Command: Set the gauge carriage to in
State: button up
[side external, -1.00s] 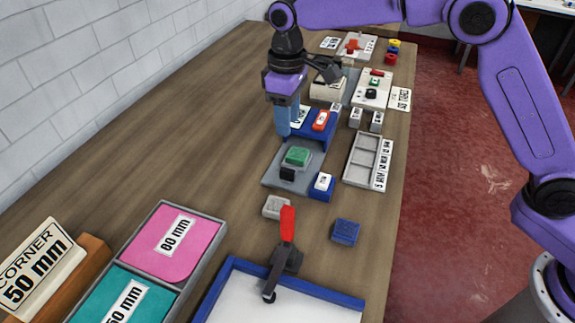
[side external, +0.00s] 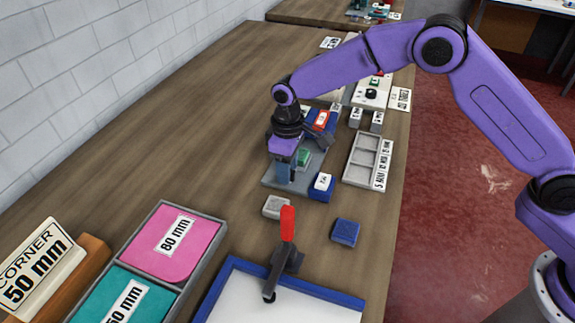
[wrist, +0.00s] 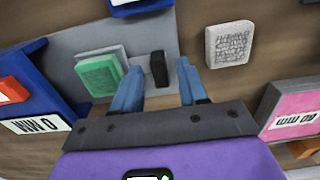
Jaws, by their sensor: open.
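A black upright tab (wrist: 158,69) stands beside the green block in the wrist view. My gripper (side external: 285,180) is low over the grey plate. Its two blue fingers (wrist: 158,80) are open, one on each side of the black tab in the picture. I cannot tell whether they touch it. In the side view my gripper hides the tab and part of the carriage.
A blue stop with a white label (side external: 322,185) is at the plate's near right corner. A blue piece with a red block (side external: 320,120) is at the far end. A pale textured block (side external: 276,206), a blue block (side external: 345,231) and a red-handled clamp (side external: 287,225) are nearer.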

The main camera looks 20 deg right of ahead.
grip_shut()
jog(key=w+d, duration=0.7)
jog(key=shift+d, duration=0.1)
grip_release()
jog(key=shift+w+d, duration=0.1)
